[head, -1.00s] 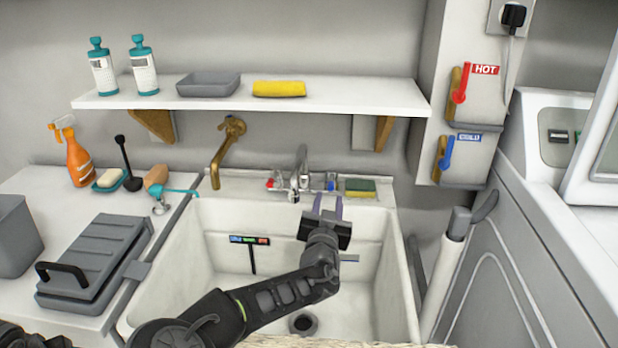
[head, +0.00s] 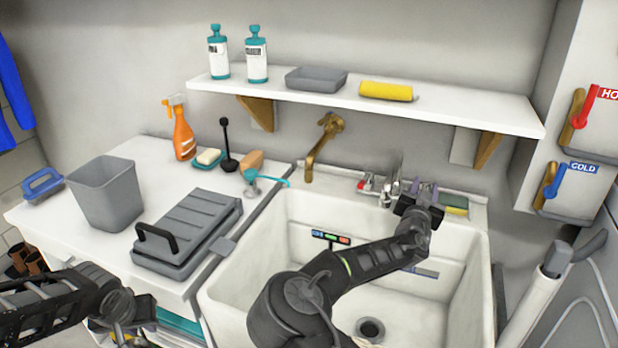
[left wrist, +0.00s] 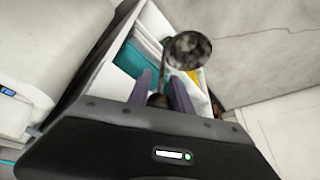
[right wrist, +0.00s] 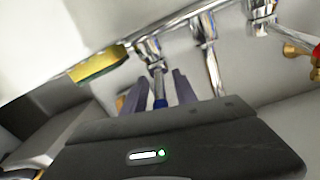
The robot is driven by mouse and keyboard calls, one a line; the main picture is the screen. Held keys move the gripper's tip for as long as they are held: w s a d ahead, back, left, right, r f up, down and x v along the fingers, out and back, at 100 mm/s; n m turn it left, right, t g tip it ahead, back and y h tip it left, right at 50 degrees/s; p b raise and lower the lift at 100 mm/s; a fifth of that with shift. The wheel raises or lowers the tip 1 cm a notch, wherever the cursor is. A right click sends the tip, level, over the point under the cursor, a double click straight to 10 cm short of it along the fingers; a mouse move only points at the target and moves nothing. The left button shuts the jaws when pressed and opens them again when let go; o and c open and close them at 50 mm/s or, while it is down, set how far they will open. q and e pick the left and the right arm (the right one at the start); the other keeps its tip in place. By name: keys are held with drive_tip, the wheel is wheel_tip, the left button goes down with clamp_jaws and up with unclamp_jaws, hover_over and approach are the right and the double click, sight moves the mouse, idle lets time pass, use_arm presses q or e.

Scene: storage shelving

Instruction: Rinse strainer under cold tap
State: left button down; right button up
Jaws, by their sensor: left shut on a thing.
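The strainer (left wrist: 188,50) has a round, dark mesh head and a thin handle. My left gripper (left wrist: 160,88) is shut on the handle, which shows between its fingers; the strainer is not clear in the head view. The chrome tap (head: 390,188) stands at the back of the white sink (head: 262,245), with a red-marked handle on its left. My right gripper (head: 425,195) is at the tap's right side. In the right wrist view its open fingers (right wrist: 167,88) stand either side of the blue-marked cold handle (right wrist: 160,92); contact cannot be told.
A brass spout (head: 322,145) juts from the wall. A grey lidded tray (head: 195,225), a grey bin (head: 108,195), an orange spray bottle (head: 183,135) and soap dish stand on the left counter. A sponge (right wrist: 98,62) lies beside the tap. A shelf (head: 450,110) hangs above. The sink basin is empty.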

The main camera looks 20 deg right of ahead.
drive_tip(key=c, duration=0.7)
clamp_jaws()
drive_tip(key=shift+r, duration=0.3)
idle(0.3)
